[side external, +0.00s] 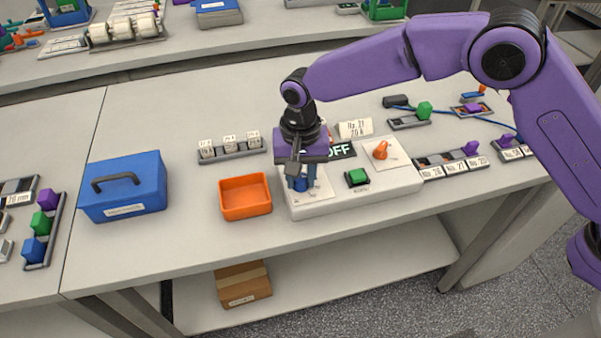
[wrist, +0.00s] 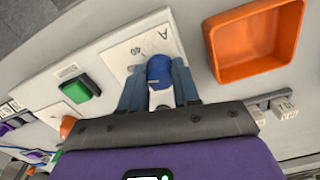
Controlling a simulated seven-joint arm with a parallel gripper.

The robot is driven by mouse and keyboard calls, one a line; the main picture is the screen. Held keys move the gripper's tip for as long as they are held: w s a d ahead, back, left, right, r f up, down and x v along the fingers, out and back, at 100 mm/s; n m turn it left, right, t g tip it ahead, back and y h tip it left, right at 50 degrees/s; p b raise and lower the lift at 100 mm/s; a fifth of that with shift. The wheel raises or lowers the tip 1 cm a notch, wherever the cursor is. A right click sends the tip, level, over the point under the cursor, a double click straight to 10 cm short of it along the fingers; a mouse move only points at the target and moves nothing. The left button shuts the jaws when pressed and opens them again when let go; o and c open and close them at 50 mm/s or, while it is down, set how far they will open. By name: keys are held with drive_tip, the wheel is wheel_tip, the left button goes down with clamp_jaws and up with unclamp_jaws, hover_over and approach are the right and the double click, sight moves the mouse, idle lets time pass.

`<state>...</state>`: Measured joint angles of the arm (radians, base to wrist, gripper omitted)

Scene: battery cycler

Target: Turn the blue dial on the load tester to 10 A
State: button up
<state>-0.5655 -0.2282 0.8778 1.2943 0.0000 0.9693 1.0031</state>
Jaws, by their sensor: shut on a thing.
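The load tester (side external: 330,207) is a pale box on the bench. Its blue dial (wrist: 159,70) sits on a white scale plate (wrist: 118,52), where "A" and "40" can be read in the wrist view. My gripper (wrist: 160,85) is over the dial with its two fingers on either side, shut on it. In the side view the dial (side external: 300,184) is mostly hidden by my gripper (side external: 297,178). The dial's pointer and the rest of its scale cannot be made out. A display reading "OFF" (side external: 341,150) is partly behind my gripper.
A green button (side external: 357,177) and an orange knob (side external: 380,150) share the tester's top, to the right of the dial. An orange tray (side external: 245,212) stands close on the left, with a blue case (side external: 122,200) beyond it. Small labelled blocks (side external: 229,144) sit behind the tray.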

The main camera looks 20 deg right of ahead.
sight(302, 177)
drive_tip(key=n, duration=0.3)
drive_tip(key=shift+n, duration=0.4)
drive_tip(key=n, duration=0.3)
drive_tip(key=shift+n, duration=0.4)
drive_tip(key=n, duration=0.4)
drive_tip(key=shift+d+r, duration=0.1)
drive_tip(key=shift+n, duration=1.7)
drive_tip(key=shift+w, duration=0.1)
drive_tip(key=o, duration=1.1)
drive_tip(key=shift+c, duration=0.2)
wheel_tip(302, 177, up, 17)
drive_tip(key=shift+r, duration=0.2)
